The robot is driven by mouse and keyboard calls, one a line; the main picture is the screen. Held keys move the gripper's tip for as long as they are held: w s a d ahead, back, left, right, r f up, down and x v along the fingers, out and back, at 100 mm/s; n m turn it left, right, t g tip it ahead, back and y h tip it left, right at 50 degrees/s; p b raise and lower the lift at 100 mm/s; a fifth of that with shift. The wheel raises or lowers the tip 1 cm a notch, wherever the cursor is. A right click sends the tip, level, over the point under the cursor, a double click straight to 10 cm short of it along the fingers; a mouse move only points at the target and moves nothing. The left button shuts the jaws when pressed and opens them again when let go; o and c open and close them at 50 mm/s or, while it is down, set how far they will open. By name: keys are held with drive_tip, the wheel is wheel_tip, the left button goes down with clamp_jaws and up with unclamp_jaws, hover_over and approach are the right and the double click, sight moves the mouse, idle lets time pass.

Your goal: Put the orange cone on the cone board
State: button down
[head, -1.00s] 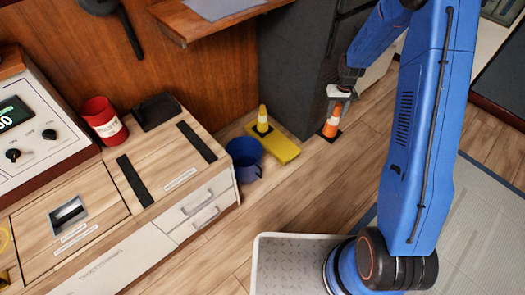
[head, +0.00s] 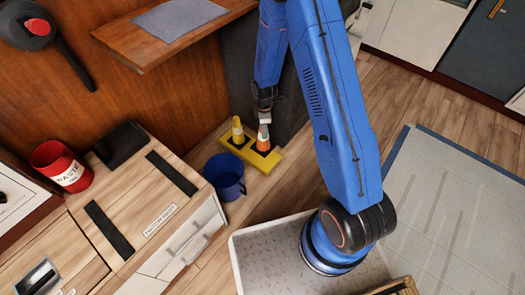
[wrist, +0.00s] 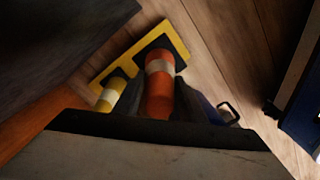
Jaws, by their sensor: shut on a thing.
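The orange cone (head: 263,138) with a white band and a dark base is at the right part of the yellow cone board (head: 236,148). A yellow cone (head: 238,131) with a white band stands on the board to its left. My gripper (head: 264,118) is shut on the orange cone near its top. In the wrist view the orange cone (wrist: 160,88) is between my jaws, its dark base over the yellow board (wrist: 180,42). The yellow cone (wrist: 110,95) is beside it. I cannot tell whether the base touches the board.
A blue bucket (head: 224,176) stands on the floor just in front of the board. A wooden cabinet (head: 140,200) with a red can (head: 62,166) is at left. A dark grey block stands behind the board. Open wood floor lies to the right.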

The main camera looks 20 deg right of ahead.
sight(264, 141)
drive_tip(key=shift+f, duration=4.85)
drive_tip(key=c, duration=1.1)
unclamp_jaws()
